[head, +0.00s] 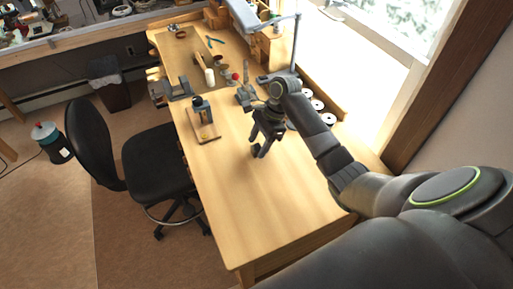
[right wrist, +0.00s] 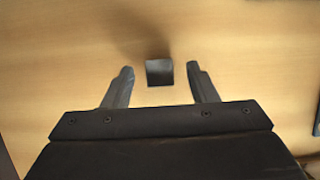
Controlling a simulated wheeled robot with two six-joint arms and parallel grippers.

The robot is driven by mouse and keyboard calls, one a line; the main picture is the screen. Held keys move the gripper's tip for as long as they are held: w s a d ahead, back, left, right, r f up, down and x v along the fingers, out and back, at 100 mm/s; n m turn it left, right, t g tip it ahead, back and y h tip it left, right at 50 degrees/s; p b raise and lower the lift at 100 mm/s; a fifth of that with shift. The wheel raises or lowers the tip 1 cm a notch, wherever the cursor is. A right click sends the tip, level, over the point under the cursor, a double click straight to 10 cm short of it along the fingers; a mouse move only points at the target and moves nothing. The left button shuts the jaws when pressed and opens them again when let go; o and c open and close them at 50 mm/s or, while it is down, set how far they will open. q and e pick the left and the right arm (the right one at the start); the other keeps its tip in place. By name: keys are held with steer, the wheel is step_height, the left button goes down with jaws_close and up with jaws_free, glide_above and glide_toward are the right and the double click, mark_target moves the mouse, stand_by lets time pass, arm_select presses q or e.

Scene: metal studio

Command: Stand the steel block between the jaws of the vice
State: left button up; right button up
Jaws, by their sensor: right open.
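The steel block (right wrist: 159,72) is a small dark grey block on the wooden bench. In the right wrist view it lies between the fingertips of my right gripper (right wrist: 160,70), with a gap on each side. In the head view this gripper (head: 259,153) points down over the bench's middle, open and empty; I cannot make out the block there. My left gripper is not in view.
The near part of the bench (head: 250,215) is clear.

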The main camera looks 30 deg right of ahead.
steer(key=shift+a+f, duration=0.1)
steer(key=shift+f, duration=0.15)
jaws_close()
steer(key=shift+r, duration=0.1)
